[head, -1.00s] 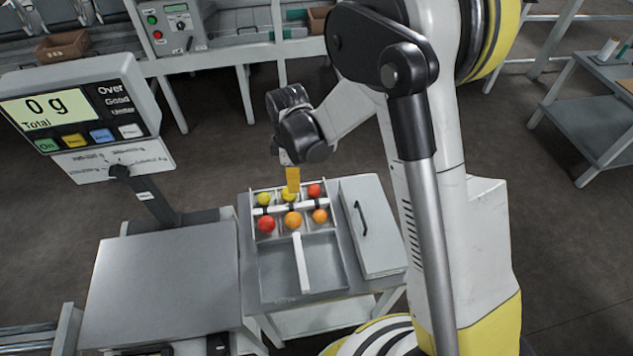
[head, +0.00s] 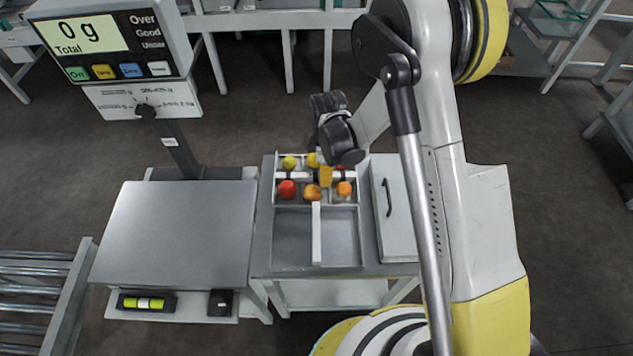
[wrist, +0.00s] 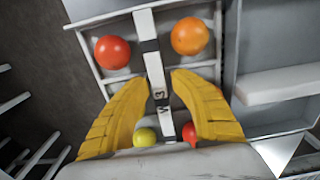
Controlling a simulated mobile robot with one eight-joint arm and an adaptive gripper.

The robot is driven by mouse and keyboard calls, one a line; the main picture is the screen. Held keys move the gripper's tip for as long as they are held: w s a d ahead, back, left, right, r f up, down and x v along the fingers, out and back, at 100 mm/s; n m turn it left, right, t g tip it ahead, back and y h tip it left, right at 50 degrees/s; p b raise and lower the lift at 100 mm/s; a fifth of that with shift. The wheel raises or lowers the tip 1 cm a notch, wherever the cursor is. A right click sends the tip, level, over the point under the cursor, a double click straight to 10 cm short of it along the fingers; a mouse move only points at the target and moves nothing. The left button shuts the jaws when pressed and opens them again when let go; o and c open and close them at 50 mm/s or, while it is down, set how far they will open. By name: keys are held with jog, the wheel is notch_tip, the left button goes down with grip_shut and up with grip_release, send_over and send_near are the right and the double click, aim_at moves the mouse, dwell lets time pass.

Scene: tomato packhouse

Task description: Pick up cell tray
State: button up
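The cell tray (head: 292,176) is a pale tray with a white bar across its middle, lying on a grey side table. Several red, orange and yellow tomatoes lie in its cells. In the wrist view the bar of the tray (wrist: 150,45) runs between my two yellow fingers. My gripper (head: 325,178) is over the tray, pointing down, and hides part of it in the head view. In the wrist view my gripper (wrist: 158,82) is open, with a gap on each side of the bar. Whether the fingers touch the tray cannot be told.
A scale with a bare plate (head: 180,230) stands at the left; its display (head: 80,38) reads 0 g. In front of the tray is an empty grey recess with a white bar (head: 316,238). A grey lid with a black handle (head: 396,215) lies on the right.

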jog(key=shift+w+a+f, duration=0.1)
jog(key=shift+w+f, duration=0.05)
jog(key=shift+f, duration=0.25)
jog(key=shift+r, duration=0.2)
jog(key=shift+f, duration=0.1)
grip_shut()
